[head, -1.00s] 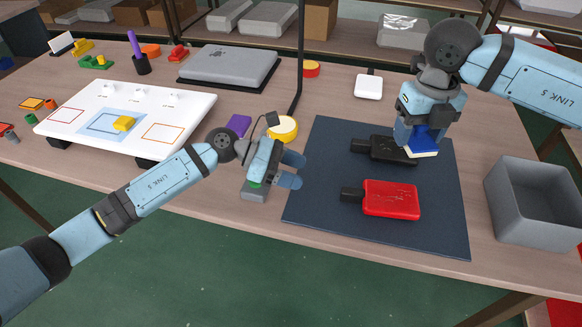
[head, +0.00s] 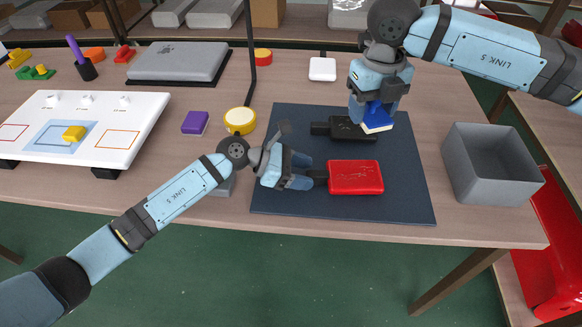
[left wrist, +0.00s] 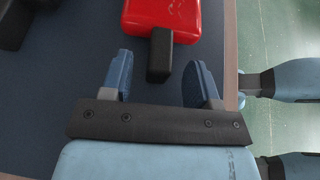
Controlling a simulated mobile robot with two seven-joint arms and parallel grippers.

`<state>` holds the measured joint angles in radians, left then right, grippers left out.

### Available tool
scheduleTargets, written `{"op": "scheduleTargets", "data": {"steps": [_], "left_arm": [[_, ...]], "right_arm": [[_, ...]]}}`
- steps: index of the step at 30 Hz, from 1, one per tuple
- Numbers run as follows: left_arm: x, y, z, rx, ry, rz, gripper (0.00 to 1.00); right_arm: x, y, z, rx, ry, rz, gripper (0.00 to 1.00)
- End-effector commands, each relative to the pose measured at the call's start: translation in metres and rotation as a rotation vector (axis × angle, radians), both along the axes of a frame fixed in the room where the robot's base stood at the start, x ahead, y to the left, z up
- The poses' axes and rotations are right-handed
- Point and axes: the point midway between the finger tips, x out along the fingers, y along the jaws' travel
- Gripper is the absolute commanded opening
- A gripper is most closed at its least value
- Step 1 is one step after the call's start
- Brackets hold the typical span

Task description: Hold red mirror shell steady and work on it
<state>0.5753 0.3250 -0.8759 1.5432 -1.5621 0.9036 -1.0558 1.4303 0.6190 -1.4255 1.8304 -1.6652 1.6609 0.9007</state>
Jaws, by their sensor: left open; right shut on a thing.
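The red mirror shell (head: 355,177) lies flat on the dark mat (head: 395,205), its black stem pointing left. It also shows in the left wrist view (left wrist: 172,18), with its black stem (left wrist: 160,58) between the fingers. My left gripper (head: 310,179) is open around the stem's end, with a gap on each side. My right gripper (head: 374,108) is shut on a blue and white block (head: 378,119). It holds the block over the right part of the black mirror shell (head: 345,129); I cannot tell whether they touch.
A grey bin (head: 452,175) stands right of the mat. A white board (head: 130,115) with coloured outlines is at left. A thin black post (head: 250,60), a yellow round item (head: 240,121) and a purple block (head: 195,123) stand left of the mat.

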Motion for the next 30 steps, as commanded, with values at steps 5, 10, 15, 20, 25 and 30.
{"op": "scheduleTargets", "data": {"steps": [5, 10, 15, 20, 25, 30], "left_arm": [[-0.0001, -0.0014, -0.0008, 0.0, 0.0, 0.0, 0.55], [-0.0001, -0.0013, -0.0006, 0.0, 0.0, 0.0, 0.42], [-0.0002, -0.0013, -0.0006, 0.0, 0.0, 0.0, 0.02], [-0.0002, -0.0012, -0.0006, 0.0, 0.0, 0.0, 0.0], [-0.0002, -0.0012, -0.0005, 0.0, 0.0, 0.0, 0.0], [-0.0002, -0.0011, -0.0006, 0.0, 0.0, 0.0, 0.0]], "right_arm": [[0.0, 0.0, 0.0001, 0.0, 0.0, 0.0, 0.39], [0.0, 0.0, 0.0001, 0.0, 0.0, 0.0, 0.39], [0.0, 0.0, 0.0001, 0.0, 0.0, 0.0, 0.39], [0.0, 0.0, 0.0002, 0.0, 0.0, 0.0, 0.39], [0.0, 0.0, 0.0002, 0.0, 0.0, 0.0, 0.39], [0.0, 0.0, 0.0002, 0.0, 0.0, 0.0, 0.39]]}}
